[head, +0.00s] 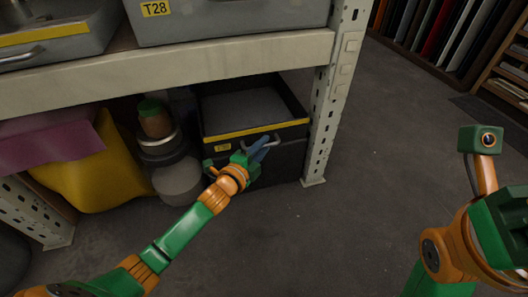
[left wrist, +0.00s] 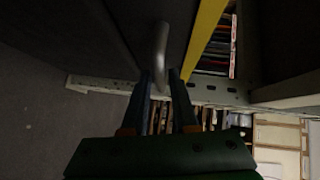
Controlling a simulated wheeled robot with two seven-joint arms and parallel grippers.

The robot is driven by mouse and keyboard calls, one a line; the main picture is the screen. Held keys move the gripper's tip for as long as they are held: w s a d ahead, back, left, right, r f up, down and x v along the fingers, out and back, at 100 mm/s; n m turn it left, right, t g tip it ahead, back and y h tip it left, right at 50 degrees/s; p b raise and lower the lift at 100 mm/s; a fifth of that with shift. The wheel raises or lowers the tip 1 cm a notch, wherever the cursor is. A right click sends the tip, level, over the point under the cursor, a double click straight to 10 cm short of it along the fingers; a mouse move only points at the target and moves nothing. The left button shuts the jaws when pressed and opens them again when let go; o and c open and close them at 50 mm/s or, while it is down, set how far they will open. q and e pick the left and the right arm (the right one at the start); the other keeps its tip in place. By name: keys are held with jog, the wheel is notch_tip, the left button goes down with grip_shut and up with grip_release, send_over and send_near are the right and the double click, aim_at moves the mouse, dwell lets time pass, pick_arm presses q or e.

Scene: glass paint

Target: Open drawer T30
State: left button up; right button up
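A dark drawer (head: 290,126) with a yellow strip along its front edge stands pulled out under the shelf, its grey inside showing from above. A small yellow label (head: 222,147) is on its front, too small to read. The metal handle (head: 275,139) is on the front; it also shows in the left wrist view (left wrist: 160,48). My left gripper (head: 263,146) is at this handle, with its blue fingers (left wrist: 160,82) on both sides of the bar, seemingly shut on it. My right arm is at the right edge; its fingers are out of view.
A shelf beam (head: 170,68) runs above the drawer, and a perforated post (head: 325,110) stands close on its right. A box marked T28 (head: 230,20) is above. Jars and pots (head: 178,180) and yellow cloth (head: 92,170) are left. The floor (head: 330,240) in front is clear.

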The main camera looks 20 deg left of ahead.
pick_arm(q)
jog(key=shift+w, duration=0.3)
grip_shut()
jog(key=shift+d, duration=0.1)
dwell(1.2)
